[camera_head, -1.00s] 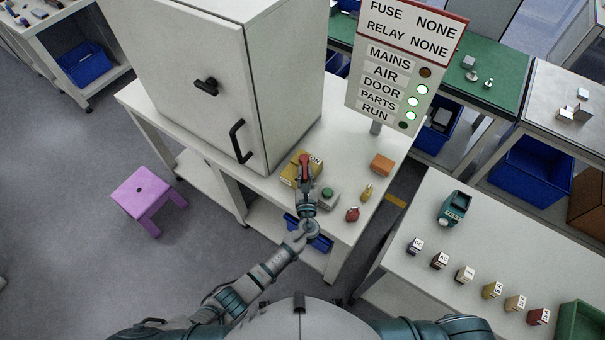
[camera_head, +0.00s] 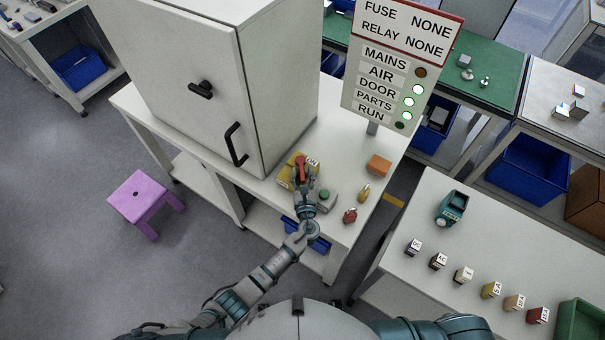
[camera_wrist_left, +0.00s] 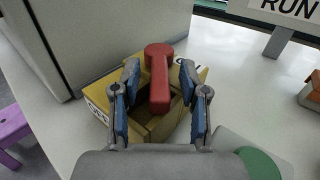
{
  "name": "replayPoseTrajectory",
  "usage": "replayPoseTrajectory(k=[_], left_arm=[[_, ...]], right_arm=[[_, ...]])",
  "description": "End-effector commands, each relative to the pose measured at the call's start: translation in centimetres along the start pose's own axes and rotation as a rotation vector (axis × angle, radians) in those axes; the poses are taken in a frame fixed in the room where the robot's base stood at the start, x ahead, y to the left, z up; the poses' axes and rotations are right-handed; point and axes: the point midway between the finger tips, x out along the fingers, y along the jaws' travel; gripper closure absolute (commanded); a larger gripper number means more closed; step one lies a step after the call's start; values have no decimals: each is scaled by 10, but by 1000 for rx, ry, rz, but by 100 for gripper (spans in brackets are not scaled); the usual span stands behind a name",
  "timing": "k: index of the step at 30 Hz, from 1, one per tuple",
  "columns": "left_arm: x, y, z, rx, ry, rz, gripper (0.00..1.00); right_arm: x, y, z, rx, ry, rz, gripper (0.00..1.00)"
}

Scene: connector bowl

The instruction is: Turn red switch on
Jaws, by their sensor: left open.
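The red switch (camera_wrist_left: 159,75) is a red lever with a round pivot end, on a yellow box (camera_wrist_left: 100,90) on the white table. In the head view the red switch (camera_head: 301,165) shows just beyond my left gripper (camera_head: 303,180), on the yellow box (camera_head: 284,175). In the left wrist view my left gripper (camera_wrist_left: 160,92) is open, with one blue-padded finger on each side of the lever. I cannot tell whether a finger touches it. The lever's near end points toward the gripper. My right gripper is not in view.
A green button (camera_head: 325,195) on a grey base stands close right of the gripper. A red padlock-like item (camera_head: 350,215), a brass piece (camera_head: 364,193) and an orange block (camera_head: 378,165) lie farther right. A tall grey cabinet (camera_head: 215,90) stands left. The status board (camera_head: 385,75) shows several lamps.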

Motion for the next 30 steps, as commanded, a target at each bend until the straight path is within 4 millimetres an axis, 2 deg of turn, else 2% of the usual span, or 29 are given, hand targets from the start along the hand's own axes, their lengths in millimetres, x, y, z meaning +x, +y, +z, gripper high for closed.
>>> replayPoseTrajectory(k=[5,12,18,22,29,30], left_arm=[[-21,0,-2,-1,3,-1,56],[-75,-1,-3,0,5,-1,56],[-106,-1,-3,2,4,0,56],[-114,-2,-3,2,4,0,56],[-115,-2,-3,2,3,0,56],[-115,-2,-3,2,3,0,59]], right_arm=[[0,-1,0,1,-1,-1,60],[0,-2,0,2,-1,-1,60],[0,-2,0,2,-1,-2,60],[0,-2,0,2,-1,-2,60],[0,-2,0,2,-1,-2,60],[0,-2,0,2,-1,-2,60]])
